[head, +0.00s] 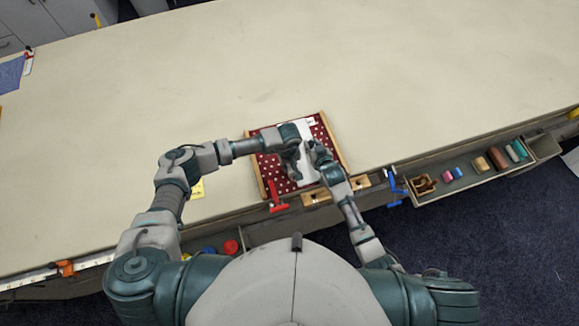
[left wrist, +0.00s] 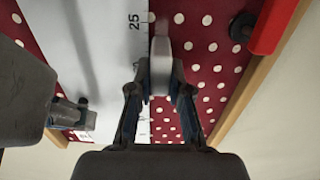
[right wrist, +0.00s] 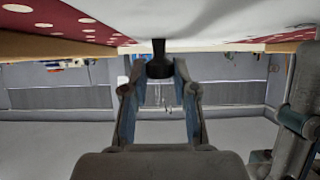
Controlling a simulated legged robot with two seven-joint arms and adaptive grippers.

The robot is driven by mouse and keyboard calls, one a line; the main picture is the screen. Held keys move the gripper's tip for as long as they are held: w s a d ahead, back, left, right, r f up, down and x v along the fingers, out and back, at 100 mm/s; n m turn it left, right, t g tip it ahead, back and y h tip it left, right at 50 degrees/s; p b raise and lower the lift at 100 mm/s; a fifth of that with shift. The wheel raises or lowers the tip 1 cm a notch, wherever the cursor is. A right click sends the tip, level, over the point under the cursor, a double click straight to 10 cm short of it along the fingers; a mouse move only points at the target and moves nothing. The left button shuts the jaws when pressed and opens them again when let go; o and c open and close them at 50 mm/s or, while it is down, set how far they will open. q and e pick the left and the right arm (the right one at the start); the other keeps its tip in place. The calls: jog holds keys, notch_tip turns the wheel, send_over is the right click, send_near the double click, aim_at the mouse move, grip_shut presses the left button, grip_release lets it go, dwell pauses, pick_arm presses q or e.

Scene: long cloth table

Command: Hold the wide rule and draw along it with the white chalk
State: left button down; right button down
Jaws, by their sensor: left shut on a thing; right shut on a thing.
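The wide white rule (head: 306,172) lies across a red, white-dotted cloth (head: 271,172) in a wooden frame. Its printed scale, with a 25, shows in the left wrist view (left wrist: 105,40). My right gripper (head: 313,149) is shut on the rule's black knob, clear in the right wrist view (right wrist: 159,66). My left gripper (head: 293,170) is over the rule's left side. In the left wrist view it is shut on the white chalk (left wrist: 161,46), close beside the rule's scale edge. I cannot tell whether the chalk touches the cloth. The head view hides the chalk behind my gripper.
A red clamp (head: 276,197) is at the frame's front left, and a blue clamp (head: 394,188) is on the table edge to its right. An open drawer (head: 470,180) holds several small items. The table (head: 420,70) behind the frame is clear.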

pick_arm(q)
jog(key=shift+w+a+f, duration=0.1)
jog(key=shift+w+a, duration=0.3)
jog(key=shift+w, duration=0.45)
jog(key=shift+w, duration=0.1)
jog(key=shift+w+a, duration=0.25)
jog(key=shift+w, duration=0.35)
jog(key=shift+w+a, duration=0.25)
jog(key=shift+w, duration=0.35)
jog(key=shift+w+a, duration=0.25)
jog(key=shift+w, duration=0.35)
jog(key=shift+w, duration=0.1)
jog(key=shift+w+a, duration=0.4)
jog(key=shift+w, duration=0.5)
jog(key=shift+w+a, duration=0.35)
jog(key=shift+w, duration=0.55)
jog(key=shift+w+a, duration=0.4)
jog(key=shift+w, duration=0.5)
jog(key=shift+w, duration=0.1)
jog(key=shift+w+a, duration=0.4)
jog(key=shift+w, duration=0.4)
jog(key=shift+s, duration=0.1)
